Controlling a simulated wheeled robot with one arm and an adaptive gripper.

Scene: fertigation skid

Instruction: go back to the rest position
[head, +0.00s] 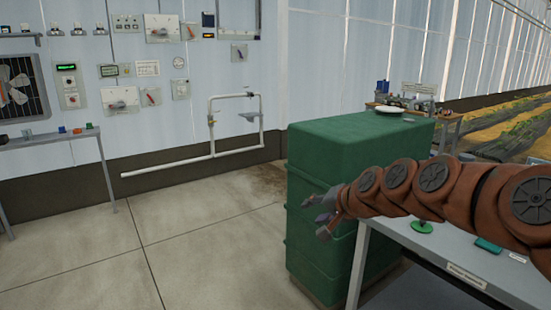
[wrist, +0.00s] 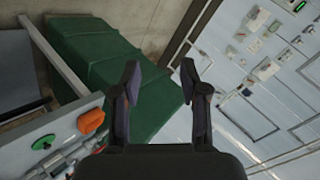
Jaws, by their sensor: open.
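My gripper (head: 322,213) is at the end of my orange arm, which reaches in from the right in the head view. It points left, in front of the green cabinet (head: 308,165). In the wrist view my gripper (wrist: 160,85) shows two dark fingers spread apart with nothing between them. Beyond the fingers are the green cabinet (wrist: 85,45) and the wall with its panels. The arm hides part of the cabinet and of the bench behind it.
A grey bench (head: 460,250) at the right holds a green round item (head: 422,227) and a green box (head: 488,244). An orange item (wrist: 91,121) shows in the wrist view. White piping (head: 213,140) runs along the wall. The concrete floor (head: 190,225) at left is clear.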

